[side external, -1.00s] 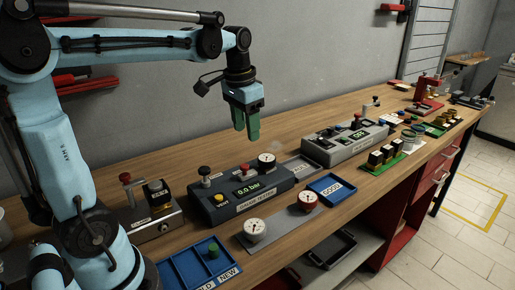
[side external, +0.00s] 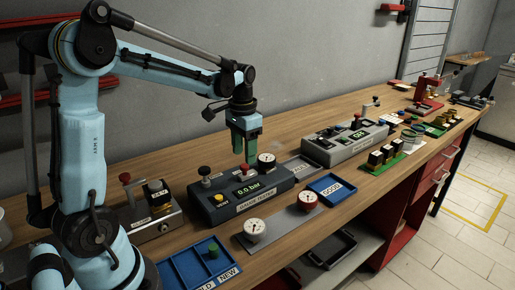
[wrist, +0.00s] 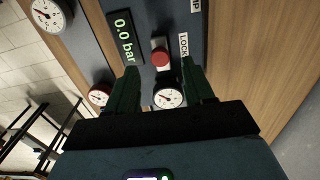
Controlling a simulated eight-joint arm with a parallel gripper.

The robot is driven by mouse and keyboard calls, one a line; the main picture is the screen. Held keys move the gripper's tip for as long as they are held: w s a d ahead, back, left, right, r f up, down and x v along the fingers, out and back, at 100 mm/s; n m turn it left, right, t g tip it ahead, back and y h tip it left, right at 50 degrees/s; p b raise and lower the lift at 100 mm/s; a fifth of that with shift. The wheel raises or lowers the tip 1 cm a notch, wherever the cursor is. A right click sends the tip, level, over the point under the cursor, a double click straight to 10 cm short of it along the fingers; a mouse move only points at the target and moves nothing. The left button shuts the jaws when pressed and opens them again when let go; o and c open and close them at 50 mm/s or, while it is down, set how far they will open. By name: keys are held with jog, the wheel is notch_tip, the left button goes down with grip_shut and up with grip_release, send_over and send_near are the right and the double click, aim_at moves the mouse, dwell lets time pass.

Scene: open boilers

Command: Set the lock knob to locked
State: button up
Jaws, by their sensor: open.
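The lock knob (wrist: 160,58) is a round red knob on a pale base, beside a label reading LOCK (wrist: 183,44) in the wrist view. It sits on the dark gauge tester (side external: 225,205), whose display (wrist: 123,37) reads 0.0 bar. In the side external view the knob (side external: 245,168) shows just under the fingertips. My gripper (side external: 244,158) points down above it, open and empty. In the wrist view the two green fingers of my gripper (wrist: 164,78) are spread to either side, with the knob between and slightly beyond their tips. I cannot tell which setting the knob is in.
A dial gauge (wrist: 169,98) stands on the tester close to the fingers. A black knob (side external: 204,171) and a yellow VENT button (side external: 219,198) are on its left. Loose gauges (side external: 255,230) and a blue GOOD tray (side external: 332,188) lie in front. The bench behind is clear.

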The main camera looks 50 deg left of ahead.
aim_at(245, 165)
jog(key=shift+f, duration=1.6)
jog(key=shift+c, duration=0.4)
grip_shut()
